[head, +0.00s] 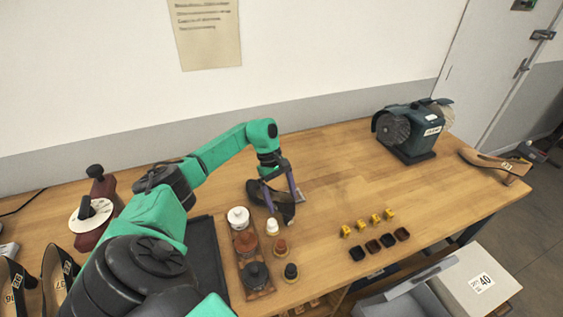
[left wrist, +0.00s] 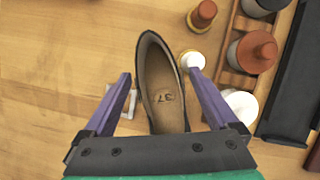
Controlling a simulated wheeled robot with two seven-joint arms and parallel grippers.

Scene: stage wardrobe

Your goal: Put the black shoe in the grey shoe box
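The black shoe (left wrist: 143,55) has a tan inside marked 37 and lies on the wooden workbench. In the head view the black shoe (head: 286,213) is partly hidden by my left gripper. My left gripper (head: 281,196) is over the shoe. In the left wrist view my left gripper (left wrist: 160,88) is open, with one purple finger on each side of the shoe and gaps between. A grey shoe box (head: 408,303) shows at the lower right, partly cut off, its grey flap raised. My right gripper is not in view.
A rack of bottles and jars (head: 259,294) stands close left of the shoe, beside a dark tray (head: 207,262). Small yellow pieces (head: 361,225) and dark cups (head: 372,246) lie to the right. A pale box marked 40 (head: 468,283) adjoins the grey box. A grinder (head: 410,128) stands behind.

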